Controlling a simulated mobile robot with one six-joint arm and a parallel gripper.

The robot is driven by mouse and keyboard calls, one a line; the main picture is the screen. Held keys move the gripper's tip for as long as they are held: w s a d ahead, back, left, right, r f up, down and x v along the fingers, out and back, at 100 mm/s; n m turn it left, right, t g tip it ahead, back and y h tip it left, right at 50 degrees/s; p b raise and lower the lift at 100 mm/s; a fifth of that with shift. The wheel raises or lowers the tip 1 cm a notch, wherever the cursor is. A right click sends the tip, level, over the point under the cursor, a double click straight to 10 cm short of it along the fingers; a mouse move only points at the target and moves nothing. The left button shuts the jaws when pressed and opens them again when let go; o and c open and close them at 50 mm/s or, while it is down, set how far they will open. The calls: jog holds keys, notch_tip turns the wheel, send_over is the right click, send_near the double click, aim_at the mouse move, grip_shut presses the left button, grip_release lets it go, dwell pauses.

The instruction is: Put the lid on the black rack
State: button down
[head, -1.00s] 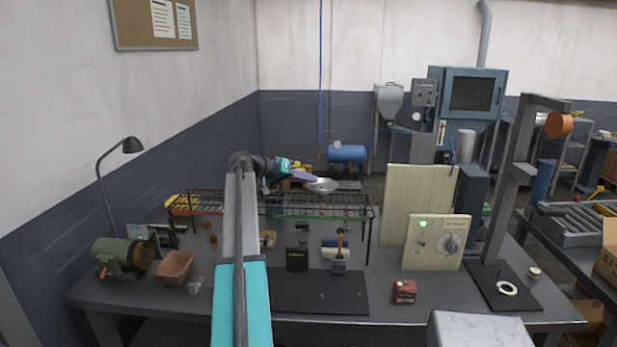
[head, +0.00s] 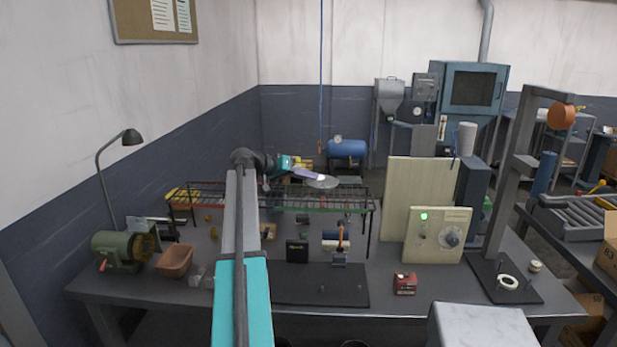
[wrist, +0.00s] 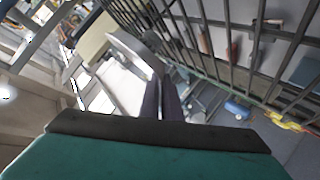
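The lid is a shallow silver disc (head: 322,182) near the rear edge of the wire rack; I cannot tell whether it touches the rack. It also shows in the wrist view as a curved silver plate (wrist: 135,58) at my fingertips. My gripper (head: 307,175) has its purple fingers close together at the lid's left side, and it looks shut on the lid's edge. The black rack (head: 345,207) is a raised wire shelf on the bench, with some coloured front rails. Its dark bars (wrist: 225,62) run close beside my fingers in the wrist view.
Under and around the rack are a black box (head: 297,250), rollers and small parts. A cream control panel (head: 436,235) and a tall board (head: 412,200) stand to the right. A yellow item (head: 183,194) lies at the rack's left end.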

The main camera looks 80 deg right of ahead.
jog(key=shift+f, duration=0.35)
dwell(0.3)
jog(key=c, duration=1.9)
grip_release()
jog(key=shift+w, duration=0.1)
jog(key=b+v, duration=0.3)
jog(key=v, duration=1)
jog(key=shift+w+a+r+b, duration=0.2)
jog(key=shift+w+b, duration=0.1)
